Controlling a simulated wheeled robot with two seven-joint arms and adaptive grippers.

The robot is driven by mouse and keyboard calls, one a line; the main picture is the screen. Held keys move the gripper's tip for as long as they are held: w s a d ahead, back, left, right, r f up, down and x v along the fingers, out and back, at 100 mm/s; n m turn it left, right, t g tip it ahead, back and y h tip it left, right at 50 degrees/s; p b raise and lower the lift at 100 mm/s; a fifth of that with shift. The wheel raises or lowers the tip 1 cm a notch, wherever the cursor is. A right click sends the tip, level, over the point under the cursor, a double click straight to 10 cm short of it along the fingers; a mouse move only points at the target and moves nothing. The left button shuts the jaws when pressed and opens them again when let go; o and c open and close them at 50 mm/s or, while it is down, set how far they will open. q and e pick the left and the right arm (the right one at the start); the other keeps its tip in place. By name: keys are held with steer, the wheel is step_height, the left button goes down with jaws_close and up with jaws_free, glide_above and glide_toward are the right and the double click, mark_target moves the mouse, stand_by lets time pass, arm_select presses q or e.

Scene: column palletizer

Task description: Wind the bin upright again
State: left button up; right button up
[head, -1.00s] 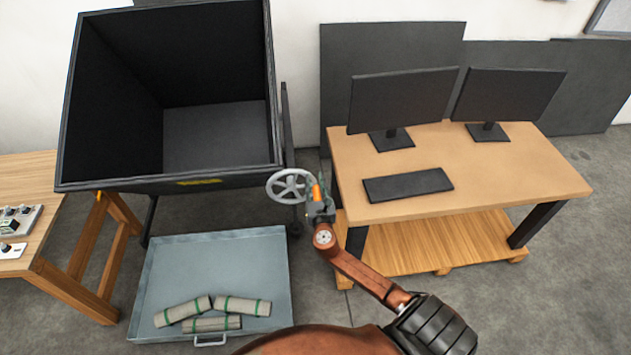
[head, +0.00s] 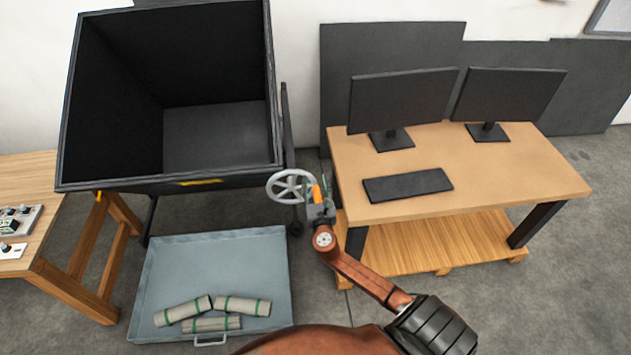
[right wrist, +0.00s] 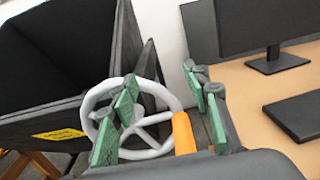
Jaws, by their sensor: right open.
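The black bin (head: 170,188) is tipped forward with its open mouth towards me. A yellow label (right wrist: 60,134) is on its front edge. A grey spoked handwheel (head: 289,171) is at the bin's right side and also shows in the right wrist view (right wrist: 160,84). An orange handle (right wrist: 183,132) stands out at the wheel's right side. My right gripper (head: 318,197) is at this handle. In the right wrist view its green-padded fingers (right wrist: 165,112) are open, with the handle between them; contact cannot be told. My left gripper is not in view.
A grey tray (head: 215,250) with several green-banded rolls (head: 243,306) lies on the floor below the bin. A wooden desk (head: 500,175) with two monitors and a keyboard (head: 408,185) stands close to my right arm. A workbench (head: 45,240) is at left.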

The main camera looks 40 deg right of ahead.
steer(key=p+v, duration=0.2)
steer(key=v, duration=0.9)
steer(key=shift+s+p, duration=0.2)
steer(key=shift+p, duration=0.15)
steer(key=s+d+f+m+g+y+b, duration=0.15)
steer(key=s+f+m+g, duration=0.4)
steer(key=f, duration=1.55)
steer(key=s+f+m+g+y+b, duration=0.3)
steer(key=s+f+m, duration=0.4)
steer(key=f, duration=1.3)
steer(key=s+a+f+m+g+y+b, duration=0.1)
steer(key=s+a+f+m+g, duration=0.1)
steer(key=s+f+m, duration=0.3)
steer(key=s+a+f+m+g+y+b, duration=0.1)
steer(key=s+a+f+m, duration=0.4)
steer(key=s+f, duration=0.7)
steer(key=s+a+f+m+g+y+b, duration=0.2)
steer(key=s+f, duration=0.7)
steer(key=s, duration=0.8)
steer(key=a+m+y, duration=0.1)
steer(key=a+m, duration=0.1)
steer(key=m, duration=0.1)
steer(key=shift+f+g+b, duration=0.2)
steer(key=shift+g+b, duration=0.15)
steer(key=shift+s+a+m, duration=0.2)
steer(key=shift+s+m, duration=0.15)
steer(key=shift+s, duration=0.1)
steer(key=shift+c, duration=0.2)
